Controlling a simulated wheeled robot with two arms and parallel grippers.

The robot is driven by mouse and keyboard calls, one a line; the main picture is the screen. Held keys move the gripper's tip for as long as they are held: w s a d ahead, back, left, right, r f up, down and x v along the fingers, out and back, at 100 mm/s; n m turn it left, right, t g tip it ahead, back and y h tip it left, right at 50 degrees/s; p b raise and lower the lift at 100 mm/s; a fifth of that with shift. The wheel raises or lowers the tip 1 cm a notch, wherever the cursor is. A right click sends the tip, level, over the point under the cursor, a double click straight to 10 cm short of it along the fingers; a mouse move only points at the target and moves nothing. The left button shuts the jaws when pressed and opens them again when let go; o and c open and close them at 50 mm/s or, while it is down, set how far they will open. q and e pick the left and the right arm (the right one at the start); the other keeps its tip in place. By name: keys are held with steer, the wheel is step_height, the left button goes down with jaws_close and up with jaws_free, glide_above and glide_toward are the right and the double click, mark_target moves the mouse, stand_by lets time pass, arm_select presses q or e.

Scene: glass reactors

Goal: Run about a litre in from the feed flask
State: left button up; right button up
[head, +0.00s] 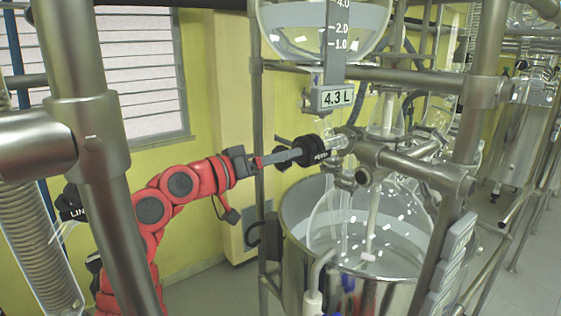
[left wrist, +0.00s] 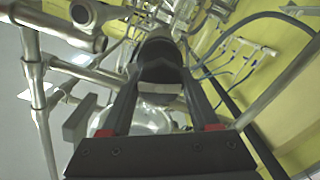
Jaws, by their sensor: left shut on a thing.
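The round glass feed flask (head: 275,25) hangs at the top of the head view and holds clear liquid; its upper part is cut off. A scale strip marked 1.0, 2.0 and 4.0 runs down it to a grey tag (head: 333,97) reading 4.3 L. Below the flask, a black valve knob (head: 311,150) sits at the side of the glass line. My left gripper (head: 297,154) reaches in from the left and is shut on this knob. In the left wrist view both fingers (left wrist: 163,90) flank the black knob (left wrist: 160,58). My right gripper is not in view.
A glass reactor (head: 325,215) stands in a steel bath (head: 298,245) below the valve. Steel frame posts and rails (head: 385,77) surround the glassware, and a thick post (head: 75,60) stands in front of my left arm. More reactors (head: 530,120) stand at the right.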

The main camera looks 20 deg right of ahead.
arm_select(q)
steer(key=m+b, duration=0.4)
steer(key=shift+f, duration=0.2)
steer(key=shift+r+m+b, duration=0.1)
steer(key=shift+m+b, duration=0.65)
steer(key=shift+m, duration=0.15)
steer(key=m+b, duration=0.1)
steer(key=m, duration=0.2)
steer(key=shift+s+m+b, duration=0.1)
steer(key=shift+m+b, duration=0.2)
steer(key=shift+b, duration=0.05)
steer(key=m+b, duration=0.1)
steer(key=m, duration=0.2)
steer(key=shift+m, duration=0.4)
steer(key=m, duration=0.3)
steer(key=shift+m, duration=0.3)
steer(key=m, duration=0.3)
steer(key=shift+s+d+b, duration=0.1)
steer(key=shift+b, duration=0.3)
steer(key=shift+m, duration=2.2)
steer(key=o, duration=1.4)
